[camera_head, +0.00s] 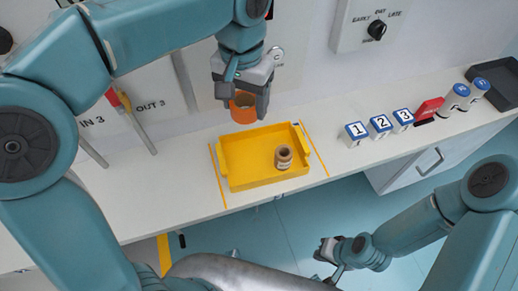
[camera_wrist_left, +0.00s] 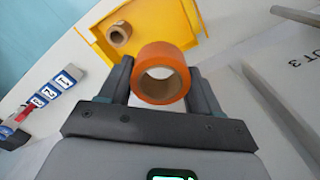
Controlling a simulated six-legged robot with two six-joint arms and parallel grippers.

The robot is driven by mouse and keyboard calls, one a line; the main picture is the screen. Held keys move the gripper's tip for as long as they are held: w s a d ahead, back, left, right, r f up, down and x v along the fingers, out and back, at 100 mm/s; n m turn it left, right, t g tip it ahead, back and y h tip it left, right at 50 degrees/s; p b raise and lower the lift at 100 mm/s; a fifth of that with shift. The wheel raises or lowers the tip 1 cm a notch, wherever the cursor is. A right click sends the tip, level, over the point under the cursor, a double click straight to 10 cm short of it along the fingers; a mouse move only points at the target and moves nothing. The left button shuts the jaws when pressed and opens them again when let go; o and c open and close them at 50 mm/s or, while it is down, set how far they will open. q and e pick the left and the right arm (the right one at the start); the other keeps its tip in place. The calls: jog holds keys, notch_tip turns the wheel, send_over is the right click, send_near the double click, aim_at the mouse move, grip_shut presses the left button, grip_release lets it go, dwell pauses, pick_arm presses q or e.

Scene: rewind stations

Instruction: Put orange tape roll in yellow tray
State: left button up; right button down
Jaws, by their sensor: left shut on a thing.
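The orange tape roll (camera_head: 243,109) is between the fingers of my left gripper (camera_head: 248,93), which is shut on it. In the left wrist view the roll (camera_wrist_left: 163,73) shows its round hole between the two fingers. The yellow tray (camera_head: 236,182) lies on the counter, below and slightly in front of the held roll. It also shows in the left wrist view (camera_wrist_left: 186,22), beyond the roll. A small brown roll (camera_head: 284,157) stands in the right part of the tray. My right gripper (camera_head: 328,251) is low over the floor, away from the counter; its finger opening is unclear.
Numbered blue-and-white blocks (camera_head: 380,125) stand right of the tray, with a red block (camera_head: 429,108), blue-topped cans (camera_head: 458,94) and a dark bin (camera_head: 499,82) farther right. Orange lines (camera_head: 217,176) flank the tray. A dial panel (camera_head: 372,24) and levers (camera_head: 137,122) are at the wall.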

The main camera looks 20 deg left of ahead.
aim_at(248, 161)
pick_arm(q)
jog(key=f, duration=0.4)
jog(key=f+b, duration=0.1)
jog(key=f, duration=0.8)
jog(key=shift+s+f+b, duration=0.2)
jog(key=shift+s+b, duration=0.15)
notch_tip(248, 161, down, 5)
jog(key=shift+w, duration=0.1)
jog(key=shift+f+b, duration=0.1)
jog(key=shift+b, duration=0.3)
jog(key=o, duration=1.1)
